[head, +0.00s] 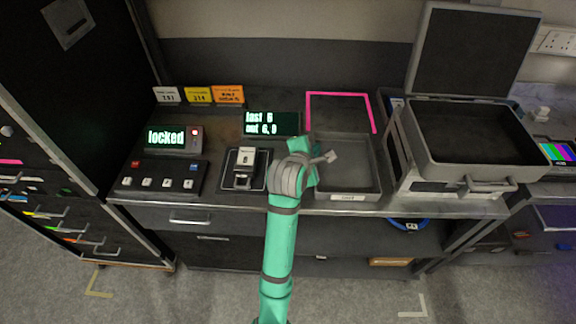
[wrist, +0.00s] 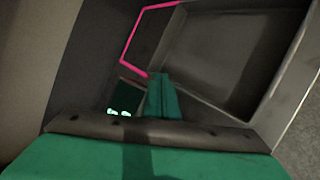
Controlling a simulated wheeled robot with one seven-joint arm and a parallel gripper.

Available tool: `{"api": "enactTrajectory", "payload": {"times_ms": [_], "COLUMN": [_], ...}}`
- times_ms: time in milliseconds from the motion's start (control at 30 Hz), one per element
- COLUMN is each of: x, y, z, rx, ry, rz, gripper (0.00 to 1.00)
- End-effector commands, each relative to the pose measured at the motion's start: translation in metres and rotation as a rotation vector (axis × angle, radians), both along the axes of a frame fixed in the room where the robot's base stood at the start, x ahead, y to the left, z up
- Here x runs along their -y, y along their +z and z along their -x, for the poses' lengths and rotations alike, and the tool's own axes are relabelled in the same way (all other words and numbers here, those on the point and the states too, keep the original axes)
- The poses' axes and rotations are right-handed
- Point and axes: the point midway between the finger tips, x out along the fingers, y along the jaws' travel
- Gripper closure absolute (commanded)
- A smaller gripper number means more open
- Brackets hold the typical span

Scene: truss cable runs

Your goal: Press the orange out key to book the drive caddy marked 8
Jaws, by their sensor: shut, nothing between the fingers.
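My gripper (head: 326,158) is shut and empty over the left part of a grey tray, right of the dark dock. Its shut green fingers (wrist: 160,96) also show in the wrist view. A small black-and-white device (head: 245,165) sits in the dock; I cannot read a mark on it, so I cannot tell whether it is caddy 8. A black key box (head: 162,178) at left has several white keys, a small red-orange mark (head: 136,164) and a blue one. I cannot make out a key labelled out. A dark display (head: 272,123) shows "last" and "out" lines with small digits.
The tray (head: 376,188) stands at the bench front; its wall also shows in the wrist view (wrist: 215,115). A pink outline (head: 340,94) lies behind it. A "locked" display (head: 173,139) and coloured cards (head: 198,95) stand left. An open grey case (head: 470,150) stands right.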

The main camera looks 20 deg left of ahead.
Motion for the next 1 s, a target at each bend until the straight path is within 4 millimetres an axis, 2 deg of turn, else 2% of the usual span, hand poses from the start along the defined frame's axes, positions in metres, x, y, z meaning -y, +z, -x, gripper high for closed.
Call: {"api": "enactTrajectory", "payload": {"times_ms": [33,100,200,333,767,1000], "x": [-0.02,-0.039,-0.059,-0.076,-0.081,-0.082], "y": [0.012,0.021,0.032,0.041,0.044,0.032], "z": [0.0,0.005,0.015,0.026,0.031,0.032], "rx": [-0.035,-0.094,-0.167,-0.229,-0.257,-0.259], "ry": [0.02,0.039,0.063,0.085,0.093,0.095], "rz": [0.036,0.091,0.146,0.187,0.203,0.204], "gripper": [1.0,1.0,1.0,1.0,1.0,1.0]}}
